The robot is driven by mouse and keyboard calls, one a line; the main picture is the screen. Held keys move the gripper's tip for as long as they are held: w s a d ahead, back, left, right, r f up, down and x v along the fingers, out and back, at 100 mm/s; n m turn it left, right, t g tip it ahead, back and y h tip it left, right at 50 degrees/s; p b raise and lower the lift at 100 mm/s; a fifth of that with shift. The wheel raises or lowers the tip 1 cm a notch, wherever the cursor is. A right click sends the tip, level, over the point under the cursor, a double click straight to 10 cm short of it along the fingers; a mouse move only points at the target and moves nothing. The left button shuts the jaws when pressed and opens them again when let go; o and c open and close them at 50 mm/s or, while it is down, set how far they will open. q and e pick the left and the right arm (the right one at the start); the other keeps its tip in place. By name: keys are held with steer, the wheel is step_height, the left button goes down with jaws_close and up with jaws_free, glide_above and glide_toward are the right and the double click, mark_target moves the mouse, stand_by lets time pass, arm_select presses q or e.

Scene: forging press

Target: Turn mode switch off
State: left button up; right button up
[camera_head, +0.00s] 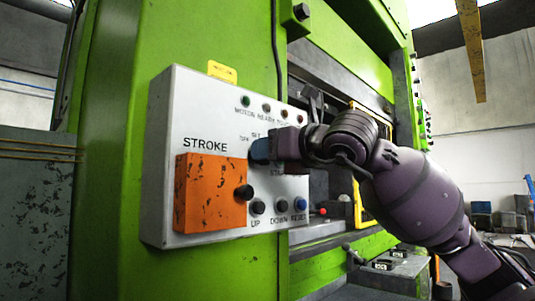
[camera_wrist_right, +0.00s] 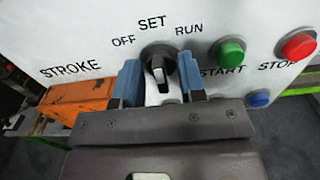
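The mode switch (camera_wrist_right: 159,64) is a black rotary knob on the white control panel (camera_head: 185,110), under the labels OFF, SET and RUN. In the right wrist view its grip bar stands roughly upright, near SET. My right gripper (camera_wrist_right: 158,80) is open, with one blue finger on each side of the knob and gaps showing between. In the head view the right gripper (camera_head: 262,150) is at the panel face and hides the knob. My left gripper is in neither view.
An orange STROKE box (camera_head: 207,193) sticks out from the panel's lower left. A green START button (camera_wrist_right: 227,50) and a red STOP button (camera_wrist_right: 297,46) are right of the switch. Black and blue buttons (camera_head: 300,204) line the bottom. The green press frame (camera_head: 110,130) surrounds the panel.

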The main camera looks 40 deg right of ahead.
steer(key=shift+w, duration=0.1)
steer(key=c, duration=0.5)
steer(key=shift+c, duration=0.2)
steer(key=shift+n, duration=0.3)
steer(key=shift+a+f+n, duration=0.1)
steer(key=shift+a+n, duration=0.05)
steer(key=shift+n, duration=1.9)
steer(key=shift+a+f+n, duration=0.1)
steer(key=shift+n, duration=1.95)
